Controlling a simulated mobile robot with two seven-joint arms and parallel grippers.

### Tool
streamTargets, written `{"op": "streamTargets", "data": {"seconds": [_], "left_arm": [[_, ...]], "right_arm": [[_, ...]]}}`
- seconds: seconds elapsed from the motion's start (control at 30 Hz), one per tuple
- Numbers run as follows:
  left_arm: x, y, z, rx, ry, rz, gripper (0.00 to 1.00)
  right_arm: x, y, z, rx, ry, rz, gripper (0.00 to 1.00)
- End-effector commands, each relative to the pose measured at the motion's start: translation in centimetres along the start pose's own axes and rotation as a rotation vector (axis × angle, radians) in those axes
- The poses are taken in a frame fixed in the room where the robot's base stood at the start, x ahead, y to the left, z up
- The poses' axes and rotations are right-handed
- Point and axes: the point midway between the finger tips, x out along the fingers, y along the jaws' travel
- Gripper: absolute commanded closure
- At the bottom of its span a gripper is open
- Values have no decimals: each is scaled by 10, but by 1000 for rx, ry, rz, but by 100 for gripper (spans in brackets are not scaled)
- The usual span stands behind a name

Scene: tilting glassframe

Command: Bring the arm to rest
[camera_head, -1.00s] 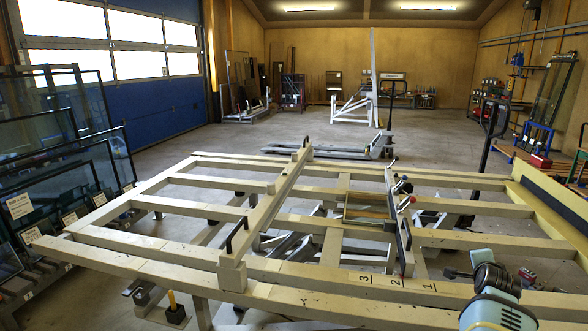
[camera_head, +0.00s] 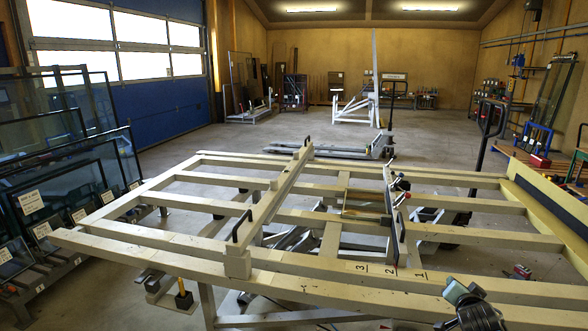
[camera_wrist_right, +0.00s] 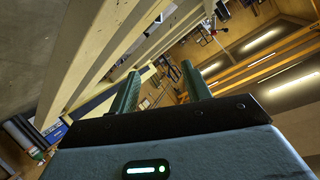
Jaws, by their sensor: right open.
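My right arm shows at the lower right of the head view, where a grey and dark part of it (camera_head: 472,306) overlaps the front beam of the frame; the fingertips cannot be made out there. In the right wrist view my right gripper (camera_wrist_right: 158,90) has two green fingers standing apart with nothing between them. The cream tilting glass frame (camera_head: 330,258) lies across the middle of the head view. In the right wrist view its pale beams (camera_wrist_right: 100,45) run diagonally beside the fingers, apart from them. My left gripper is not in view.
Glass panes (camera_head: 60,170) stand in racks along the left. A cream side beam with a dark strip (camera_head: 550,205) is at the right. A low grey trolley (camera_head: 335,151) stands behind the frame. The floor beyond is mostly clear.

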Motion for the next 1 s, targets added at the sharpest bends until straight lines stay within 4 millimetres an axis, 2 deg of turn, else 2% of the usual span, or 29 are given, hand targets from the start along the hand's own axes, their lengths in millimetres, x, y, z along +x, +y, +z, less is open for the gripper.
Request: {"op": "streamTargets", "data": {"seconds": [0.2,0.57,1.0], "left_arm": [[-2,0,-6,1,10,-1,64],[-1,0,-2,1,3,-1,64],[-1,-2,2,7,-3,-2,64]], "right_arm": [[-23,3,60,-220,-66,-48,52],[-24,-27,59,-556,-20,-206,52],[-32,-57,53,-932,123,-346,52]]}}
